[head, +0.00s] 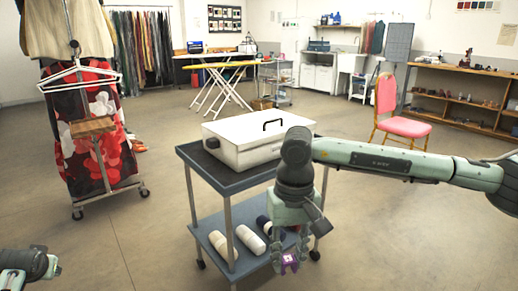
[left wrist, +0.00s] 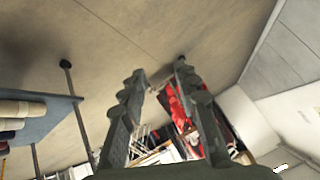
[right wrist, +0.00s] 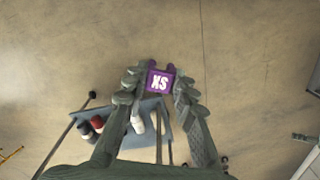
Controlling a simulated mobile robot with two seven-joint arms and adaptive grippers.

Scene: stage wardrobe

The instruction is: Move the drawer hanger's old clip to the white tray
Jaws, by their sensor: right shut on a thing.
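My right gripper (head: 285,262) is shut on a purple clip (head: 290,260) at the front of the lower cart shelf's edge in the head view. White hangers (head: 80,78) hang on a garment rack at the left. I cannot make out a white tray or a drawer.
A blue-grey cart (head: 232,181) carries a white lidded box (head: 245,136) with a black handle. Rolled cloths (head: 250,239) lie on its lower shelf. A pink chair (head: 398,110) stands right of the cart. Floor between rack and cart is clear.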

